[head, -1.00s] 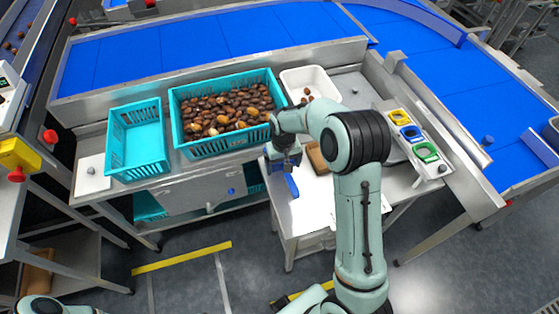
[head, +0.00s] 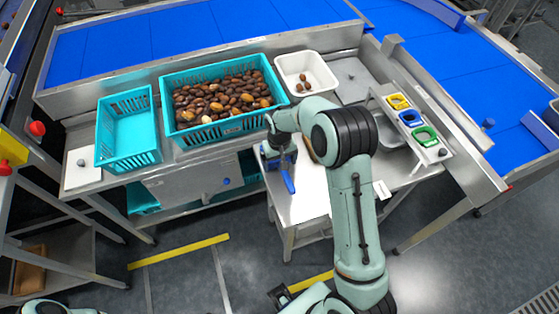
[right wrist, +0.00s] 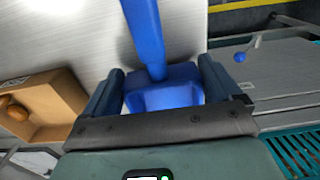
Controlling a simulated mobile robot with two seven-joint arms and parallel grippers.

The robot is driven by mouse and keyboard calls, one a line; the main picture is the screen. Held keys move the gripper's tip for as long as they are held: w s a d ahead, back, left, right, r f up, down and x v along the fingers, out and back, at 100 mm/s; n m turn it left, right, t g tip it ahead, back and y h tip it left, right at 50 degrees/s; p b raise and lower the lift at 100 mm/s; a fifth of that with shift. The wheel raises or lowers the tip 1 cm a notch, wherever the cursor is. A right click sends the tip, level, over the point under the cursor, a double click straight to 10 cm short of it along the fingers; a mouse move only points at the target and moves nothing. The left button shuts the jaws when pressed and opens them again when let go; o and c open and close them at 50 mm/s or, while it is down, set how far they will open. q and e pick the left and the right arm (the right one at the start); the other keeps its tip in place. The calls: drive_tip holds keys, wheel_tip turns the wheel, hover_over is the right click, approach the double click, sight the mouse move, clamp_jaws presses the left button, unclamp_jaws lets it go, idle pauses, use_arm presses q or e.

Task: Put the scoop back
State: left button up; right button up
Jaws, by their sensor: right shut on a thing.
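The blue scoop (head: 288,182) is in my right gripper (head: 281,160), over the left part of the white-topped table (head: 308,205). In the right wrist view the scoop (right wrist: 147,35) shows as a long blue handle running up the picture from a wider blue part between the two fingers. The right gripper (right wrist: 167,95) is shut on that blue part. I cannot tell whether the scoop touches the table. A dark arm end (head: 279,296) shows at the bottom edge of the head view; its fingers are not clear.
A brown box (right wrist: 72,93) with dates is on the table, mostly hidden by my arm in the head view. Behind stand a teal crate (head: 205,134) full of dates, an empty teal crate (head: 130,158) and a white bin (head: 327,82).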

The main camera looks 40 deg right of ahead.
drive_tip(key=shift+f+b, duration=0.35)
drive_tip(key=shift+f, duration=0.25)
drive_tip(key=o, duration=1)
drive_tip(key=shift+c, duration=0.2)
drive_tip(key=shift+r, duration=0.1)
wheel_tip(320, 180, up, 13)
drive_tip(key=shift+r+p, duration=0.15)
drive_tip(key=shift+p, duration=0.3)
